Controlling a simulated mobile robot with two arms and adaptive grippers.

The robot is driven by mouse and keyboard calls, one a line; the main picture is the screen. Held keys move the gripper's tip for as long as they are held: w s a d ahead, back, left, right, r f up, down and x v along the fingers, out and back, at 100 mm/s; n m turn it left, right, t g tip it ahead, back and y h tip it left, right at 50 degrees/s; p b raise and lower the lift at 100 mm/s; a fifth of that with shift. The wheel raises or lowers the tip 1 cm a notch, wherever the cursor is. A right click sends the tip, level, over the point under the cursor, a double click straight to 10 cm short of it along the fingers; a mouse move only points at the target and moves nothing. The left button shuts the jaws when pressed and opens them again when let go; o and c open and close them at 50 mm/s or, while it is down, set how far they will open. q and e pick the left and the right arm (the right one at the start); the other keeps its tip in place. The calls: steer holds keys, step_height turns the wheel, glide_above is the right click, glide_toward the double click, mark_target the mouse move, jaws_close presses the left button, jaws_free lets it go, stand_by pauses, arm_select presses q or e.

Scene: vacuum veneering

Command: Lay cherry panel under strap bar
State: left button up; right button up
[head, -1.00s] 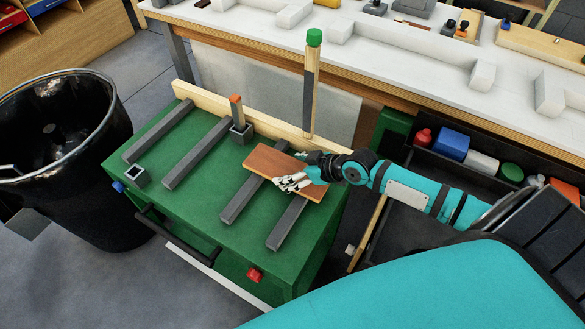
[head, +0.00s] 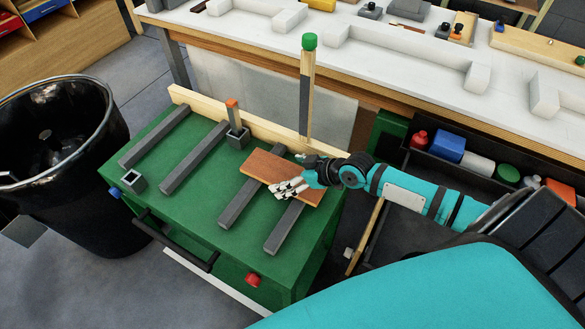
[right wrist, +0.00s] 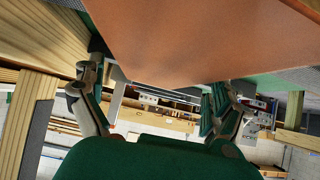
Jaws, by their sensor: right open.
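The cherry panel (head: 268,167), a reddish-brown board, lies across two dark grey bars (head: 241,202) on the right part of a green cart top (head: 195,215). My right gripper (head: 288,188) is at the panel's right end, fingers apart. In the right wrist view the panel (right wrist: 190,35) fills the top, above the open fingers (right wrist: 155,110). I cannot tell whether they touch it. An upright bar with a green cap (head: 307,90) stands behind the panel; I cannot tell whether it is the strap bar. A small part at the left edge may be my left gripper (head: 7,178).
Two more grey bars (head: 196,157) lie left on the cart. A wooden rail (head: 260,122) runs along the back. A black bin (head: 60,185) stands left, a white bench (head: 400,55) behind.

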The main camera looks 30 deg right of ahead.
steer(key=v, duration=0.9)
steer(key=shift+s+d+r, duration=0.1)
steer(key=shift+s+d, duration=0.1)
steer(key=shift+s, duration=0.2)
steer(key=shift+v, duration=1.1)
steer(key=shift+w+r, duration=0.1)
steer(key=shift+r, duration=0.05)
